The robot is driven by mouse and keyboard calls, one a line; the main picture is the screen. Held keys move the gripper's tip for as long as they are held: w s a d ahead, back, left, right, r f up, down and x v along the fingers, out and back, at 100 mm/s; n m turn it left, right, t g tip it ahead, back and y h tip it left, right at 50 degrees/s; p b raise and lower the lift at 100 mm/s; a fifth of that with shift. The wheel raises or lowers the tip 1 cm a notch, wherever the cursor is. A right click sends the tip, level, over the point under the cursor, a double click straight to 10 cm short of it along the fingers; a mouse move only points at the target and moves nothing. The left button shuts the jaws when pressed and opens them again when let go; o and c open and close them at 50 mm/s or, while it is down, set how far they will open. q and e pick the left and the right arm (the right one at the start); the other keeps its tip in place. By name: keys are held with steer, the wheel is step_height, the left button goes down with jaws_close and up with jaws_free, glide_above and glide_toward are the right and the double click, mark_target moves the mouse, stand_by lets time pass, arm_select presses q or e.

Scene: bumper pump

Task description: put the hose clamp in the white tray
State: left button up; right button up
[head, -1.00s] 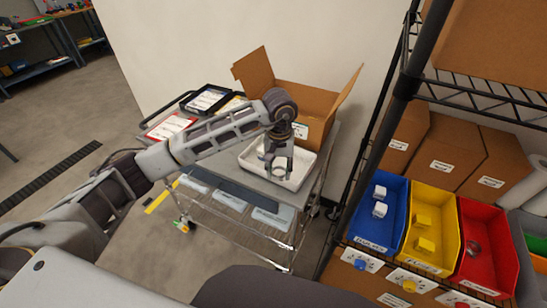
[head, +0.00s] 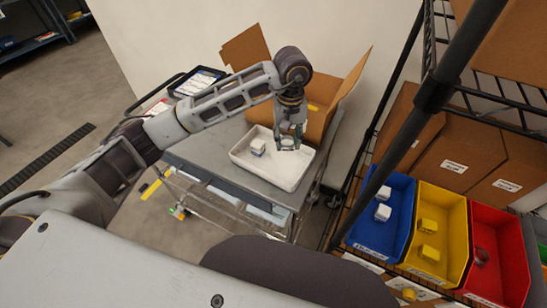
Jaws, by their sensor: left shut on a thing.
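The white tray (head: 265,179) lies on the top of a grey cart. My left gripper (head: 290,136) points down over the right back part of the tray. It is shut on a hose clamp (head: 288,145), a small metal ring at its fingertips. I cannot tell whether the clamp touches the tray floor. My right gripper is not in view.
An open cardboard box (head: 318,92) stands behind the tray. A black-framed sheet (head: 198,82) lies at the cart's back left. At right, a rack holds blue (head: 372,232), yellow (head: 433,258) and red (head: 490,278) bins; a ring lies in the red one. The tray's middle is free.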

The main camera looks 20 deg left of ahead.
arm_select(q)
steer(key=shift+f, duration=0.1)
glide_above(286, 165)
step_height(286, 165, down, 5)
steer(key=shift+f+p, duration=0.1)
steer(key=shift+p, duration=0.3)
steer(key=shift+f, duration=0.4)
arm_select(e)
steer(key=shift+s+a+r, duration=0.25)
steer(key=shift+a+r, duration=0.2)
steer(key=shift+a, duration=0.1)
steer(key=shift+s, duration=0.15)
arm_select(q)
steer(key=shift+f, duration=0.15)
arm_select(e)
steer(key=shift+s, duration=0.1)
arm_select(q)
steer(key=shift+f+p, duration=0.35)
steer(key=shift+f, duration=1.4)
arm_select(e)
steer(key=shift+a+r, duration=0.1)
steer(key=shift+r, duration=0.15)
